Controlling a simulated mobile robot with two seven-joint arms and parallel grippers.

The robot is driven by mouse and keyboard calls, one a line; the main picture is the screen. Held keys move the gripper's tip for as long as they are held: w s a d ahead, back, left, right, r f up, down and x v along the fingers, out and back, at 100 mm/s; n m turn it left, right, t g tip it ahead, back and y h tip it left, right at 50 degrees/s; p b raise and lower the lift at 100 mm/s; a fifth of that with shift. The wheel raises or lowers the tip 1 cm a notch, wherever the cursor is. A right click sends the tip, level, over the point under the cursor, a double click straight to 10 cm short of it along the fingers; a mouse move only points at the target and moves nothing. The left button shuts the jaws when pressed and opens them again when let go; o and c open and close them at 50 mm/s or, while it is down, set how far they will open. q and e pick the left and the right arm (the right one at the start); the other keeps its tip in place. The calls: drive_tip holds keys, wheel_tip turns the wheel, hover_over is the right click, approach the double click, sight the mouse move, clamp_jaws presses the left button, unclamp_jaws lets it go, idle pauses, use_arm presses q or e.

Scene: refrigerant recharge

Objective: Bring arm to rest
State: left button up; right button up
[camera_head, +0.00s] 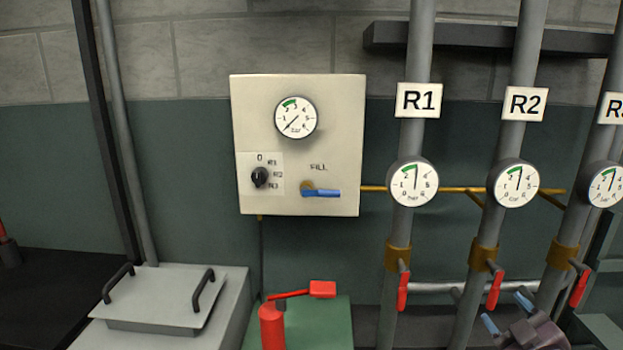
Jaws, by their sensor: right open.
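My right gripper (507,312) is at the bottom right, low in front of the pipes. Its two blue fingertips are apart, with nothing seen between them. A red valve handle (494,291) hangs just above the fingertips in the picture; I cannot tell the depth between them. My left gripper is out of view. The beige panel (340,130) on the wall carries a gauge (296,118), a black selector knob (260,177) and a blue FILL lever (321,193) lying horizontal. The panel gauge needle points to the lower left.
Grey pipes labelled R1 (418,100), R2 (524,104) and a third cut off by the right edge carry round gauges and red handles. A red lever device (272,325) stands on a green box (335,335). A grey lidded box (165,305) is at lower left.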

drive_tip(key=s+a+f+m+g+p, duration=0.1)
drive_tip(key=s+a+f+m+g, duration=0.2)
drive_tip(key=s+f, duration=0.8)
drive_tip(key=s+a+f+m+g+p, duration=0.1)
drive_tip(key=s+a+f+m+g, duration=0.2)
drive_tip(key=s+a+f, duration=0.5)
drive_tip(key=s+f+g, duration=0.1)
drive_tip(key=s+f, duration=0.3)
drive_tip(key=s, duration=0.1)
drive_tip(key=shift+s+a+f+m, duration=0.15)
drive_tip(key=shift+s+f+m, duration=0.1)
drive_tip(key=shift+m, duration=0.15)
